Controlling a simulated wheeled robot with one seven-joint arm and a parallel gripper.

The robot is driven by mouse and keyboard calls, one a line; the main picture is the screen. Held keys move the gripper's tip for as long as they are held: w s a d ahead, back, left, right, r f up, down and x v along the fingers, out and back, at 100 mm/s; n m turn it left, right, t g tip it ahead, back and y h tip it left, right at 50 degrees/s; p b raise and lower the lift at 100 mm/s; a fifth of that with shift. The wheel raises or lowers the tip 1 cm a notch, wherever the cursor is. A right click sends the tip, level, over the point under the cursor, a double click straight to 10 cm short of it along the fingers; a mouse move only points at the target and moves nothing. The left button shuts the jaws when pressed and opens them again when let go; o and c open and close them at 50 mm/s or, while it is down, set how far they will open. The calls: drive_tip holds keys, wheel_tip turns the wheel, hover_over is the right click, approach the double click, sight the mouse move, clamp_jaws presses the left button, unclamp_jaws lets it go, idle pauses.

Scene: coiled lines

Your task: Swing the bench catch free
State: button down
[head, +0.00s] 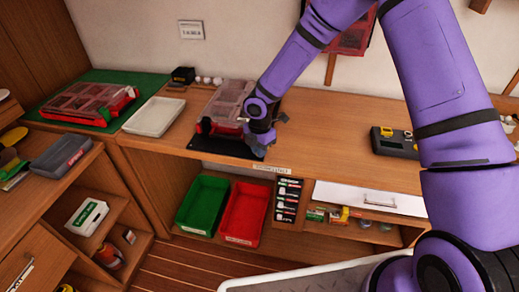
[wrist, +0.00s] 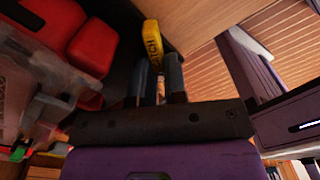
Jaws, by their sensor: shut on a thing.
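My gripper (wrist: 162,82) is shut on the yellow bench catch (wrist: 153,42) in the wrist view; letters ending in "TCH" show on it. The catch's near end lies between the two dark fingers. In the head view my gripper (head: 262,145) reaches down to the bench's front edge, on the right side of a clear-lidded case with red parts (head: 228,97). The catch is hidden behind my gripper there. The case also shows close by at the left of the wrist view (wrist: 92,52). How the catch is fixed cannot be told.
The case sits on a black mat (head: 210,146). A white tray (head: 154,116) and another red case (head: 88,102) on a green mat stand to the left. A yellow-black tool (head: 394,142) lies to the right. Green (head: 203,203) and red bins (head: 245,213) sit below the bench.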

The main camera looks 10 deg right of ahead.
drive_tip(key=c, duration=1.2)
unclamp_jaws()
drive_tip(key=shift+o, duration=0.2)
drive_tip(key=shift+r, duration=0.1)
wheel_tip(320, 180, up, 11)
